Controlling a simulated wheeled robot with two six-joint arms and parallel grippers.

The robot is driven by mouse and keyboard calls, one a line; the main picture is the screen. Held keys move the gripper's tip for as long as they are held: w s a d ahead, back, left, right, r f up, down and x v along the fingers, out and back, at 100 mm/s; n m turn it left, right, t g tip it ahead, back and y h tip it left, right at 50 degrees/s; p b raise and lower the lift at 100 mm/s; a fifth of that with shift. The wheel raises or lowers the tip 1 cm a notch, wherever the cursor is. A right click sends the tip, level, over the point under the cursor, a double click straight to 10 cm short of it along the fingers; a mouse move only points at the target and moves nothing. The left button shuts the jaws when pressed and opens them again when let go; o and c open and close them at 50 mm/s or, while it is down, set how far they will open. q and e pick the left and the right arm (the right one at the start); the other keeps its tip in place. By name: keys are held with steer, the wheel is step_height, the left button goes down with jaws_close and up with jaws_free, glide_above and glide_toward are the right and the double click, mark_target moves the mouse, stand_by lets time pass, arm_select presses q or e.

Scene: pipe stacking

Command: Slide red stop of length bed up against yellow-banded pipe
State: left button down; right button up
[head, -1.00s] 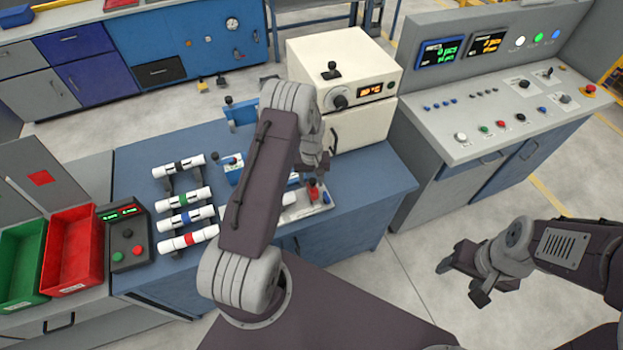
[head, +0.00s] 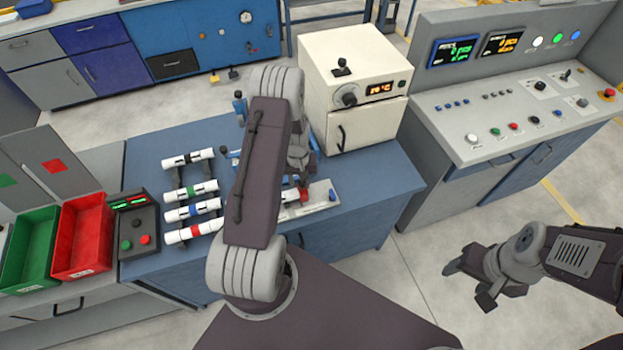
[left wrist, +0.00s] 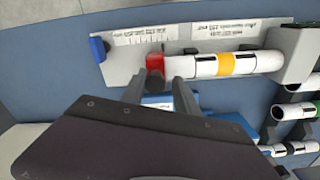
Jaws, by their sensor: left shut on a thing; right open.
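The length bed (head: 321,203) is a light grey plate on the blue bench, with a blue piece at one end. Its red stop (left wrist: 155,62) shows in the left wrist view and also in the head view (head: 304,195). The yellow-banded pipe (left wrist: 226,64) is white and lies along the bed, its near end right beside the stop; I cannot tell whether they touch. My left gripper (left wrist: 157,82) is shut on the red stop's dark knob. In the head view my left arm hides most of the pipe. My right gripper (head: 470,280) is open and empty above the floor.
Several white pipes with coloured bands (head: 190,210) lie on a rack left of my left arm. A red bin (head: 82,238), green bin (head: 30,250) and button box (head: 136,228) stand further left. A cream oven (head: 352,85) stands behind the bed.

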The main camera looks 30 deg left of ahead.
arm_select(q)
steer(key=shift+s, duration=0.3)
steer(key=c, duration=1.2)
jaws_free()
steer(key=shift+s+a, duration=0.1)
steer(key=shift+s, duration=0.1)
steer(key=shift+s+a, duration=0.3)
steer(key=shift+a, duration=0.1)
steer(key=shift+w+d, duration=0.2)
steer(key=shift+d, duration=0.05)
steer(key=shift+a, duration=0.1)
